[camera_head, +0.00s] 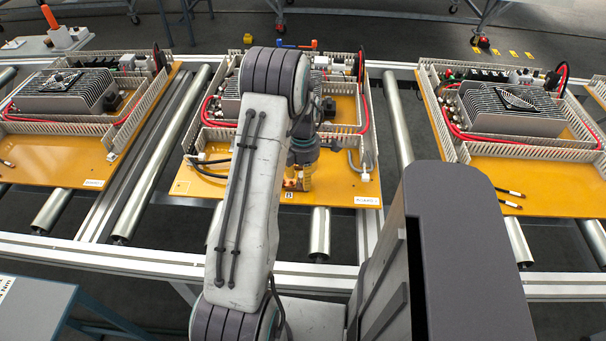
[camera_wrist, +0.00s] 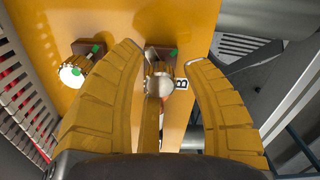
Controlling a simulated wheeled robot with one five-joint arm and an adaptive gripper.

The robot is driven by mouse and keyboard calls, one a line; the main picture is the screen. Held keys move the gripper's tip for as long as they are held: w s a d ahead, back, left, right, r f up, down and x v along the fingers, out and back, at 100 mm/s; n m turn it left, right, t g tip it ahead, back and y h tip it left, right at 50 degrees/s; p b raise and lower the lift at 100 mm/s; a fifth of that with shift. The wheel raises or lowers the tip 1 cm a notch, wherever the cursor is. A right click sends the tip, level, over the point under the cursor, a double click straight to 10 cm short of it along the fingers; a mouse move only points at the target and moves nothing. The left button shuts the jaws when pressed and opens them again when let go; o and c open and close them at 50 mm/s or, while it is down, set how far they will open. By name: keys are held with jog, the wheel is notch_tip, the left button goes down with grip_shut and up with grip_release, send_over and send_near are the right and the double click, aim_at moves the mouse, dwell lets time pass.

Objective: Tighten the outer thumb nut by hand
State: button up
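In the wrist view, a round metal thumb nut (camera_wrist: 159,84) on a dark brown base lies between my two yellow fingers, beside a label "B" (camera_wrist: 182,85). Another pale round nut (camera_wrist: 71,76) with green marks lies left of my left finger. My gripper (camera_wrist: 165,55) is open, with its fingers on either side of the middle nut and gaps visible beside it.
White slotted duct (camera_head: 372,137) runs along the panel's side. Red and black cables and a finned unit (camera_head: 228,105) lie behind my gripper. Similar panels stand left (camera_head: 60,170) and right (camera_head: 540,200) on the roller conveyor (camera_head: 150,160). Grey cable (camera_head: 352,160) lies right of my gripper.

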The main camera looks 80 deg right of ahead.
grip_shut()
jog(key=shift+c, duration=2)
grip_release()
grip_shut()
jog(key=m+b, duration=0.1)
jog(key=m, duration=0.4)
jog(key=shift+f, duration=0.1)
jog(key=m, duration=0.6)
jog(key=shift+b, duration=0.4)
